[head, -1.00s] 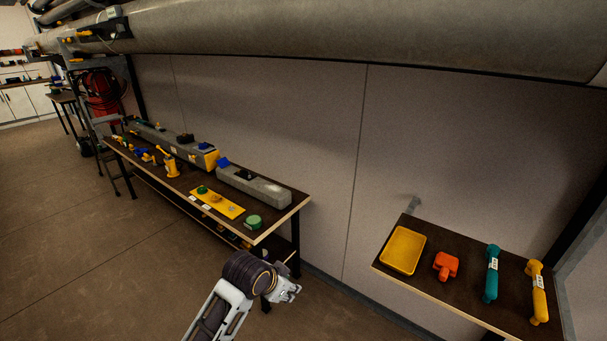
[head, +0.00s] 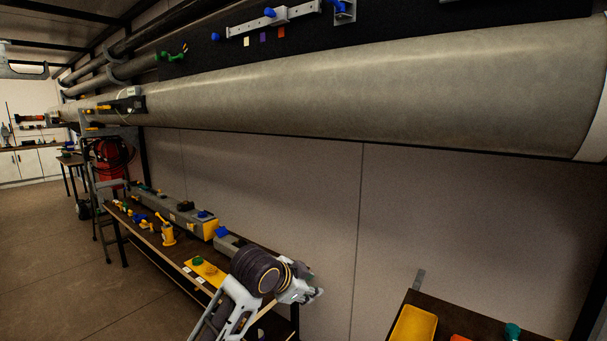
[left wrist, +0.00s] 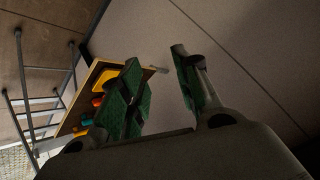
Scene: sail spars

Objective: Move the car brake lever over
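I cannot tell for sure which part is the car brake lever. On the dark board at the top of the head view, a grey rail (head: 275,20) carries blue-knobbed parts, with a grey bracket (head: 343,12) at its right. A green-handled part (head: 172,56) sits at the board's left end. My left gripper (head: 312,294) is in front of the long bench, well below the board and touching none of these. In the left wrist view, its green-padded fingers (left wrist: 165,95) are apart with nothing between them. My right gripper is not in view.
A large grey pipe (head: 370,85) runs across above the bench (head: 150,236), which holds grey and yellow fixtures. A side table at lower right holds a yellow tray (head: 414,325); it also shows in the left wrist view (left wrist: 106,78). The wall between is bare.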

